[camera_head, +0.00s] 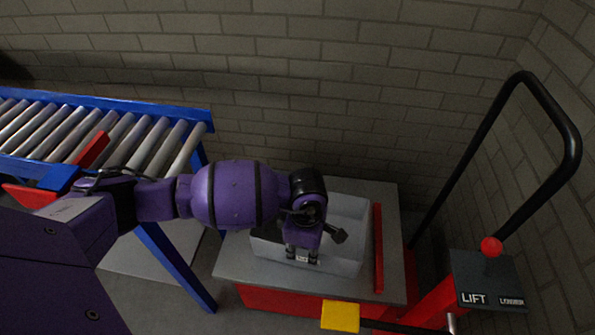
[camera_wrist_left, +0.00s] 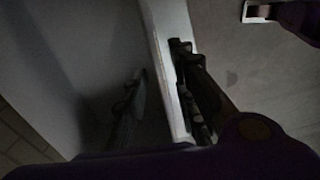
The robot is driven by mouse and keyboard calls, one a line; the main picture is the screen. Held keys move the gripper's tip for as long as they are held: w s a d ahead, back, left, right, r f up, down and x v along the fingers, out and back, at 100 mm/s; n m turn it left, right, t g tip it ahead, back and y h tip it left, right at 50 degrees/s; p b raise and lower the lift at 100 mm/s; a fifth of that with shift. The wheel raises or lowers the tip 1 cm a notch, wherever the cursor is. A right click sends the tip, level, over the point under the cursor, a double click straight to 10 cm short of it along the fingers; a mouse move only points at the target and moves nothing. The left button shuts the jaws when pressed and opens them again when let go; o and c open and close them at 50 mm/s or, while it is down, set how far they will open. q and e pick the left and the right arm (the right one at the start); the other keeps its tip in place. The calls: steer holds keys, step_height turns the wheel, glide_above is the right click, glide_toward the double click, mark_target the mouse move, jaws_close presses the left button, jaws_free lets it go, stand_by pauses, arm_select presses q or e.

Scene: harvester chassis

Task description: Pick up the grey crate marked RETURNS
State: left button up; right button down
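The grey crate (camera_head: 345,215) sits on the grey top of a red lift table (camera_head: 240,262). It is open at the top, and my left arm hides part of its left side. A small pale label shows on its near wall between my fingers, too small to read. My left gripper (camera_head: 302,254) points down at that near wall. In the left wrist view, my left gripper (camera_wrist_left: 160,92) straddles the crate's pale wall (camera_wrist_left: 164,50). One finger is inside and one outside, with a gap between the inner finger and the wall. My right gripper does not show.
A blue roller conveyor (camera_head: 180,108) stands at the left. A red bar (camera_head: 378,247) lies along the table's right side. A black handle (camera_head: 478,150) and a LIFT/LOWER panel (camera_head: 485,282) with a red knob (camera_head: 491,246) stand at right. A yellow block (camera_head: 340,316) is in front. Brick walls close in behind and right.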

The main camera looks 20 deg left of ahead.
mark_target(304, 260)
arm_select(q)
step_height(304, 260, down, 8)
steer(key=shift+w+r+b, duration=0.1)
steer(key=shift+r+b, duration=0.1)
steer(key=shift+b, duration=0.25)
jaws_close()
steer(key=shift+w, duration=0.1)
